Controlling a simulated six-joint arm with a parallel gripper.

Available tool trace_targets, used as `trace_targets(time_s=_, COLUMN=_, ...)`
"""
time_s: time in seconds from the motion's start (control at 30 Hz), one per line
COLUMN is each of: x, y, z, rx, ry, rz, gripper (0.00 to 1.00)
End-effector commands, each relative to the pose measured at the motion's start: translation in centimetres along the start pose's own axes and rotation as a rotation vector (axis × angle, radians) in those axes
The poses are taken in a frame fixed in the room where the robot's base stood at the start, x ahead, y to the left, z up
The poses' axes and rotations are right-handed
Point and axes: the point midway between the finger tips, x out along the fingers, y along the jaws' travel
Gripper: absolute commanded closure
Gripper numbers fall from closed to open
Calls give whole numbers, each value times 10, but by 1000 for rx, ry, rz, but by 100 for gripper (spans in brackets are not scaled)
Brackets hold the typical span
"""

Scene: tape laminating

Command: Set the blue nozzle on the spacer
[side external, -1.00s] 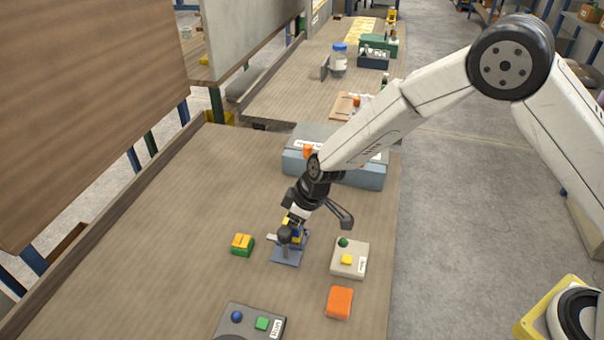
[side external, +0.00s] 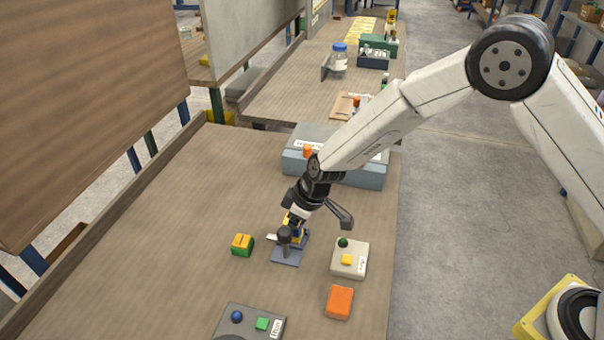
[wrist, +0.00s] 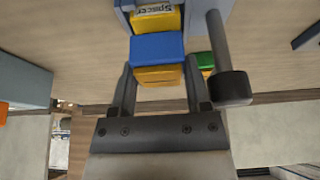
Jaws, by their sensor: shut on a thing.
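The blue nozzle (wrist: 157,47), a blue block with a yellow section, is between the fingers of my gripper (wrist: 160,70) in the wrist view. My gripper is shut on it. The yellow spacer (wrist: 156,17), labelled "Spacer", lies right beyond the blue part, inside a grey-blue fixture (wrist: 122,22). I cannot tell whether nozzle and spacer touch. In the side view my gripper (side external: 295,221) is low over the fixture (side external: 287,257). The nozzle and spacer there are small and partly hidden by the gripper and a dark knobbed post.
The knobbed post (wrist: 231,85) stands close to the right finger. A yellow-and-green block (side external: 242,245) sits left of the fixture. A button box (side external: 350,262) and an orange block (side external: 340,302) are to its right. A grey-blue box (side external: 370,175) is behind. The table's left part is clear.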

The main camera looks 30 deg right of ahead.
Motion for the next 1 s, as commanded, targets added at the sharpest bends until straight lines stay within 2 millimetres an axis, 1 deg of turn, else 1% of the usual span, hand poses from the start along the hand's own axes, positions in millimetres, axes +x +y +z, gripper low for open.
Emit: trace_targets(time_s=1.0, x=10, y=0, z=4, rx=0, ry=1, rz=0, gripper=100)
